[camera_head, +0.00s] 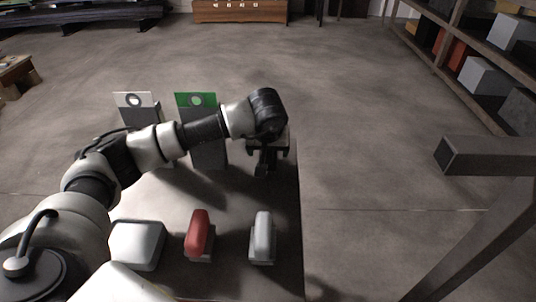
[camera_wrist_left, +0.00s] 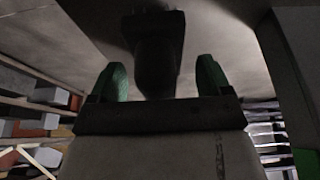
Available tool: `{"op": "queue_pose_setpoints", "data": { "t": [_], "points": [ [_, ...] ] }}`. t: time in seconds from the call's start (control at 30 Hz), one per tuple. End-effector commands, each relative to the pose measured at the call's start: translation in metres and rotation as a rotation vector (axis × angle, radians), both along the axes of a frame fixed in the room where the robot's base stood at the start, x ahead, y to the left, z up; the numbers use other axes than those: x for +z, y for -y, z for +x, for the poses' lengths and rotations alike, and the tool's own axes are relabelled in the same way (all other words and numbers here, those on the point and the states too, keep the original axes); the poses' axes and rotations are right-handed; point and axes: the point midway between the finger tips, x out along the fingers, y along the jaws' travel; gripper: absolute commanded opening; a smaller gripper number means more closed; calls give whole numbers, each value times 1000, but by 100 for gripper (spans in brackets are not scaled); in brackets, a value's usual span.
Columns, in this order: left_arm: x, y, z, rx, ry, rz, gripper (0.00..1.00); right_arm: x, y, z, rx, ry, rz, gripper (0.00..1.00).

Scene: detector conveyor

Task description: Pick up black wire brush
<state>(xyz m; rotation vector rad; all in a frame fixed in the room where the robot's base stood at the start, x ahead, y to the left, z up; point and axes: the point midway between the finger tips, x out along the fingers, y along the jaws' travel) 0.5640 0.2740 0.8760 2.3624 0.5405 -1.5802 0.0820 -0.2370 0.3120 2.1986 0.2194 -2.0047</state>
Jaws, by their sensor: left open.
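My left gripper (camera_head: 268,165) reaches out over the far right part of the table and points down. In the left wrist view its two green-tipped fingers (camera_wrist_left: 162,78) stand apart, so it is open. A dark object, apparently the black wire brush (camera_wrist_left: 154,55), lies between the fingers, with a gap visible on each side. Its far end is wider than the part near the gripper. In the head view the brush is hard to tell from the dark gripper and arm above it. My right gripper does not show.
On the table (camera_head: 285,205) are a grey-white block (camera_head: 137,245), a red-handled piece (camera_head: 198,235) and a white-handled piece (camera_head: 263,238). A green panel (camera_head: 195,100) and a white panel (camera_head: 134,99) stand behind my arm. A metal frame (camera_head: 485,160) stands right; open floor lies between.

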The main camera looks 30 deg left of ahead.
Motion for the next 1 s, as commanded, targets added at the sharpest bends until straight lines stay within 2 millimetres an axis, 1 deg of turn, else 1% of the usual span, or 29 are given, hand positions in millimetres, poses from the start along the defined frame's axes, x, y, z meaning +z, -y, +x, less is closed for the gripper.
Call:
{"op": "queue_pose_setpoints", "data": {
  "t": [0.17,0.2,0.57,0.83,1.0],
  "points": [
    [-1,0,0,0,0,0,79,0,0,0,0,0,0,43],
    [-1,0,0,0,0,0,77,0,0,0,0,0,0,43],
    [0,0,0,0,0,0,22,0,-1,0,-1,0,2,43],
    [2,0,0,0,2,0,21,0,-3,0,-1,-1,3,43],
    [12,0,1,1,4,1,21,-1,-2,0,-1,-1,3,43]
  ]
}}
